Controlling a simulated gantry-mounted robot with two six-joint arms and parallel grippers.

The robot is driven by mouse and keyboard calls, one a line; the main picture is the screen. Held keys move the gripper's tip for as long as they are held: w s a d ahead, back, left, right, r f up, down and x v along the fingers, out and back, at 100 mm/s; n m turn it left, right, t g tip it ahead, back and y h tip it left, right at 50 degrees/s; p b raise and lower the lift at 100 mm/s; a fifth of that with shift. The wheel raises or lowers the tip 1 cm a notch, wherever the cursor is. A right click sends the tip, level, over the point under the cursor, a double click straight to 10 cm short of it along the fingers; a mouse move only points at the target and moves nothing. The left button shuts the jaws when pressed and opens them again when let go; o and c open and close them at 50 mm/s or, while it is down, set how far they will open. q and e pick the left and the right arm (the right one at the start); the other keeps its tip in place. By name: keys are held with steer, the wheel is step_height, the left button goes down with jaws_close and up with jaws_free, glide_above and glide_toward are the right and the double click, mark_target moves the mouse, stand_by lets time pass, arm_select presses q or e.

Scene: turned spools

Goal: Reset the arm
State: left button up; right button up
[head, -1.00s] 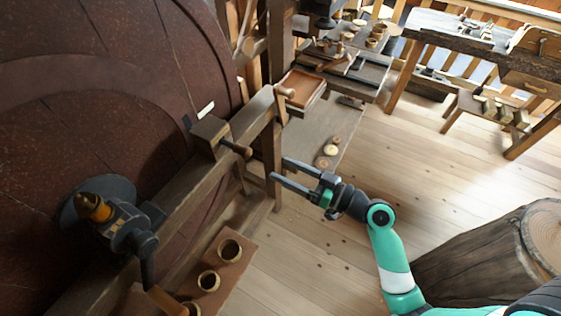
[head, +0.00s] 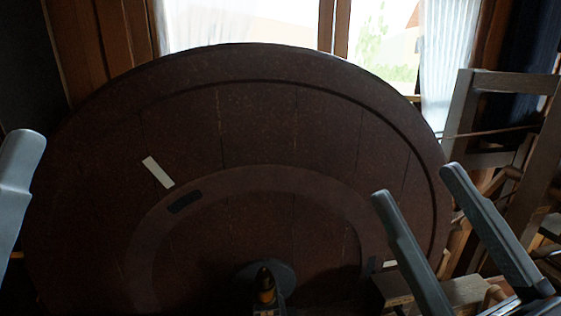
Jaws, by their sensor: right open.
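My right gripper (head: 415,184) is at the lower right of the head view. Its two long grey fingers point up and left and stand wide apart, with nothing between them. They show in front of the right part of a large dark red-brown wheel (head: 232,130). Only a pale grey piece of my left gripper (head: 19,175) shows at the left edge, in front of the wheel's left side. Its jaw opening is outside the picture.
A hub with an orange-brown tip (head: 265,285) shows at the bottom middle of the wheel. A wooden frame (head: 525,160) stands at the right. A bright window (head: 240,25) with white curtains (head: 448,70) is behind the wheel.

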steer(key=s+d+r+m+t+h, duration=0.3)
steer(key=d+r+m+t+h, duration=0.15)
steer(key=d+m+h, duration=0.35)
step_height(320, 180, up, 33)
steer(key=a+p, duration=0.2)
steer(key=p, duration=3.1)
steer(key=shift+a+g, duration=0.3)
steer(key=shift+g, duration=0.15)
steer(key=shift+r+n, duration=0.2)
steer(key=shift+n, duration=0.2)
